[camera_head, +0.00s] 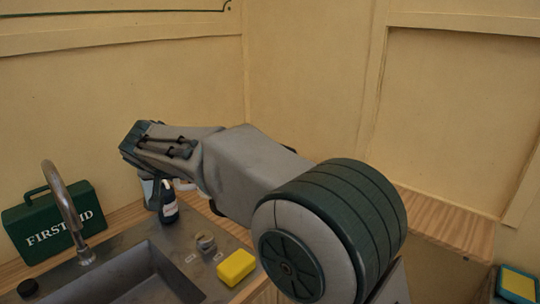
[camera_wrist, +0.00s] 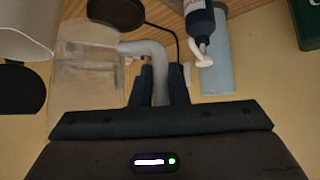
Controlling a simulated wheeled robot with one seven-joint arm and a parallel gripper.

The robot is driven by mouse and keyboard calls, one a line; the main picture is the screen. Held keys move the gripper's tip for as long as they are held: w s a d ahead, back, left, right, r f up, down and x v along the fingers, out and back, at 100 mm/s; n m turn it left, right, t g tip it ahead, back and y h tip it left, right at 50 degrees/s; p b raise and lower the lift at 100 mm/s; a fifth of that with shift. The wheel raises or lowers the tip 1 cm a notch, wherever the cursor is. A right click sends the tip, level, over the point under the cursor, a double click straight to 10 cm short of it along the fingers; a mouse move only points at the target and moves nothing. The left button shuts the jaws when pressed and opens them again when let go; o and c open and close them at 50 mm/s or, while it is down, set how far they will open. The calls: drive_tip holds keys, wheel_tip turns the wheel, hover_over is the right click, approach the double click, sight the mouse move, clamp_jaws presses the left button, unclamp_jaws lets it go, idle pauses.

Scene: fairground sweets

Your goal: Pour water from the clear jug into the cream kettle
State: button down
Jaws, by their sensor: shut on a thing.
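In the wrist view my gripper (camera_wrist: 160,88) is shut on the pale handle (camera_wrist: 150,50) of the clear jug (camera_wrist: 88,85). The jug's see-through body is left of the fingers, with a faint line across it that may be water. A pale, cream-looking body (camera_wrist: 22,28), probably the kettle, is cut off at the upper left. A black disc (camera_wrist: 20,88) beside it may be its lid. In the head view my gripper (camera_head: 140,145) is above the back counter, and my arm hides most of the jug and kettle.
A dark bottle with a white pump (camera_wrist: 200,28) and a light blue cylinder (camera_wrist: 216,60) stand close to the fingers. A dark round piece (camera_wrist: 116,12) trails a cord. The sink (camera_head: 130,280), tap (camera_head: 65,205), green first aid case (camera_head: 50,222) and yellow sponge (camera_head: 237,267) are nearby.

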drive_tip(key=shift+w+d+r, duration=0.1)
drive_tip(key=shift+d+r, duration=0.1)
drive_tip(key=shift+d, duration=0.05)
